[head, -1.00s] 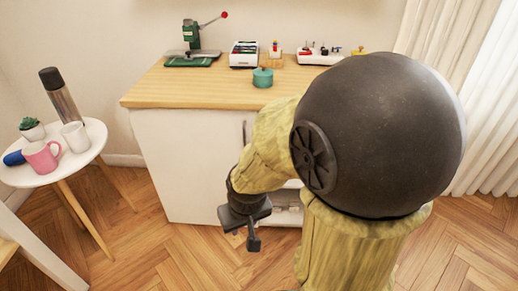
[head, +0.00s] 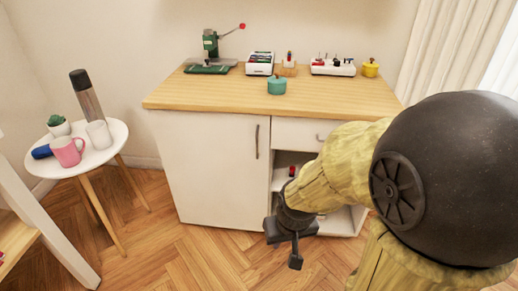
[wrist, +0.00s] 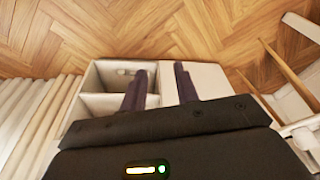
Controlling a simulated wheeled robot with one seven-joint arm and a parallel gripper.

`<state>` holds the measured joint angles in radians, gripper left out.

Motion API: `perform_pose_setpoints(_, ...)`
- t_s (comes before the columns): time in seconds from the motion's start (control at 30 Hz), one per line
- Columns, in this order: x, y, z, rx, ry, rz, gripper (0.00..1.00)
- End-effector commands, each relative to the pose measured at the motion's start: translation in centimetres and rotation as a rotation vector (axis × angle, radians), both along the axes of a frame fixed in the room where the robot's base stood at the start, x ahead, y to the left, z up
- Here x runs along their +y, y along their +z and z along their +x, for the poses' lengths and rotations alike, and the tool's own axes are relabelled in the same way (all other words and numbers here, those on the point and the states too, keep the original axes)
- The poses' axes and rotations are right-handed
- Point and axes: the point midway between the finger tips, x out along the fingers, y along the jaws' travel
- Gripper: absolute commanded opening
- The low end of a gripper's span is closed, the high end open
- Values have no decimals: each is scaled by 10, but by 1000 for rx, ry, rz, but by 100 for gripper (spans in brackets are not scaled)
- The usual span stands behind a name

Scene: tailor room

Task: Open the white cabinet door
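The white cabinet door (head: 209,170) is the wide left front panel of the wooden-topped cabinet, and it is shut. Its dark upright handle (head: 257,141) is near the door's right edge, in clear view. My gripper (head: 287,245) is low in front of the cabinet, below and right of the handle, and apart from it. In the wrist view my gripper's two dark fingers (wrist: 159,78) are spread with nothing between them. Part of the cabinet (wrist: 195,75) shows behind the fingers there; the handle cannot be made out.
A drawer (head: 298,133) and open shelves (head: 345,218) are right of the door, partly behind my arm. A green press (head: 210,55), teal pot (head: 277,85) and other items stand on the wooden top (head: 200,92). A round side table (head: 105,155) stands left. The floor before the door is clear.

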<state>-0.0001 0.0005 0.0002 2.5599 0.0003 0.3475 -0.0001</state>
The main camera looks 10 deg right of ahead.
Motion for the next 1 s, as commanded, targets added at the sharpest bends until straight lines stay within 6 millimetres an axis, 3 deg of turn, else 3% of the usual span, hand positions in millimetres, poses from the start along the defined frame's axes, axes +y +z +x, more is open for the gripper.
perform_pose_setpoints(0.17,3,-10,18,-67,1,6,31)
perform_pose_setpoints(0.5,17,-39,116,-478,1,21,31)
perform_pose_setpoints(0.8,19,-40,187,-888,-39,-3,31)
perform_pose_setpoints(1.0,17,-34,213,-1150,-77,-42,31)
